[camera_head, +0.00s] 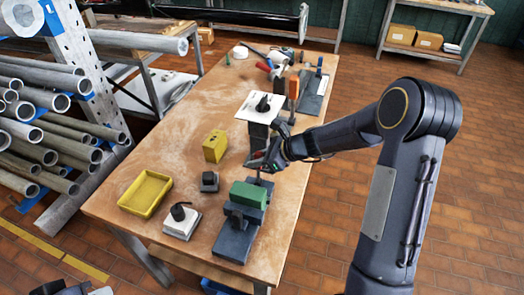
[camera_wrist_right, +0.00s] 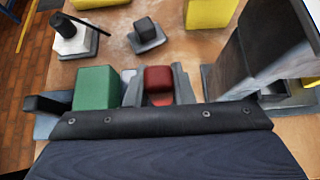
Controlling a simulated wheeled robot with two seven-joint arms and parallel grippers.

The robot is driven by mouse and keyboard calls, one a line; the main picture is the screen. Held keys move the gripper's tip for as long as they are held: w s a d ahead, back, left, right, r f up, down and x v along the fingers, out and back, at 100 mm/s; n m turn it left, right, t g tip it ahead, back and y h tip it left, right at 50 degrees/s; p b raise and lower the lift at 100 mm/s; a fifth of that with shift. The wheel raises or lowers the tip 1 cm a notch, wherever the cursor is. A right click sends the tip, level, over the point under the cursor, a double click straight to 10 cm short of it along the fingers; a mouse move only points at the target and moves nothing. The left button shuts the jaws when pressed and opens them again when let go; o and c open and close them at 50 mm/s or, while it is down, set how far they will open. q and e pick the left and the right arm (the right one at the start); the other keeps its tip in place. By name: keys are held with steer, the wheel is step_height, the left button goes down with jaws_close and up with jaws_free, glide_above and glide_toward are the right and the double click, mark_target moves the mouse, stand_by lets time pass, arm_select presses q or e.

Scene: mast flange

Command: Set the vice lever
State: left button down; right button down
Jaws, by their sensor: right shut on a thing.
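The grey vice (camera_head: 233,240) stands near the front right of the wooden bench, with a green block (camera_head: 249,194) in its jaws. The green block also shows in the right wrist view (camera_wrist_right: 97,88). My right gripper (camera_head: 262,160) is low over the bench, just behind the block. It is shut on a red piece (camera_wrist_right: 159,84), which looks like the end of the vice lever. Grey fingers flank this piece in the wrist view. The rest of the lever is mostly hidden, so its angle cannot be told.
A yellow tray (camera_head: 145,191), a white-based switch (camera_head: 181,220), a small dark block (camera_head: 209,181) and a yellow block (camera_head: 215,147) lie left of the vice. A white plate on a dark post (camera_head: 257,134) stands behind my right gripper. Pipes are racked at left.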

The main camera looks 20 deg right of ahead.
steer(key=shift+w+a, duration=0.1)
stand_by(0.4)
steer(key=c, duration=1.2)
jaws_free()
steer(key=shift+c, duration=0.2)
steer(key=v, duration=0.7)
steer(key=shift+r, duration=0.3)
steer(key=shift+s, duration=0.2)
